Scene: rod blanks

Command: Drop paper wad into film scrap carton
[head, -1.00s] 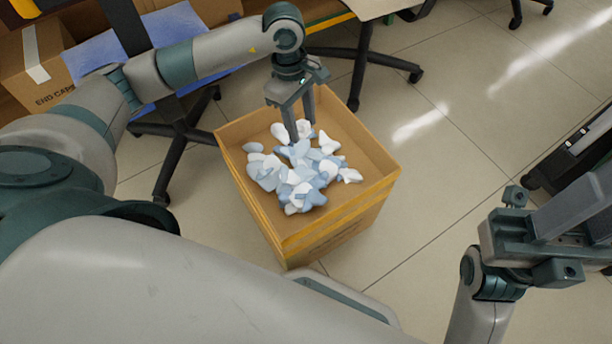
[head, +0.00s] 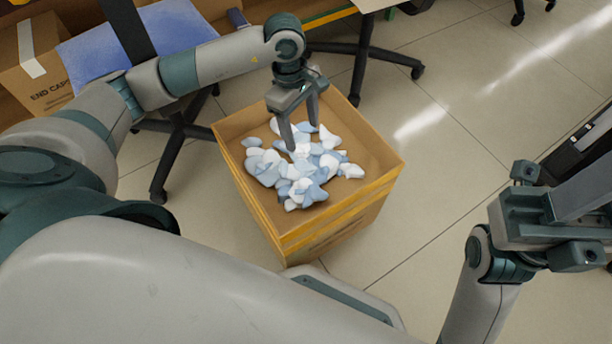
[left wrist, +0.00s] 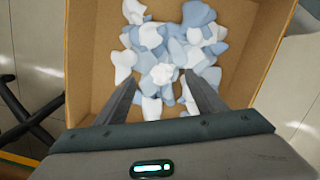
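The carton (head: 345,216) is an open brown box with yellow bands, standing on the floor and holding white and pale blue film scraps (head: 266,172). My left gripper (head: 302,136) points down inside the carton opening, over the scraps. In the left wrist view its fingers (left wrist: 160,80) are spread apart with nothing between them touching both. A crumpled white paper wad (left wrist: 162,74) shows between and beyond the fingertips, among the scraps; it appears to lie on them. In the head view the wad (head: 301,149) is beside a fingertip. My right gripper (head: 585,200) is at the right edge, partly cut off.
A chair with a blue seat (head: 135,45) and a brown box (head: 38,65) stand behind at the left. Tiled floor (head: 450,140) to the right of the carton is clear.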

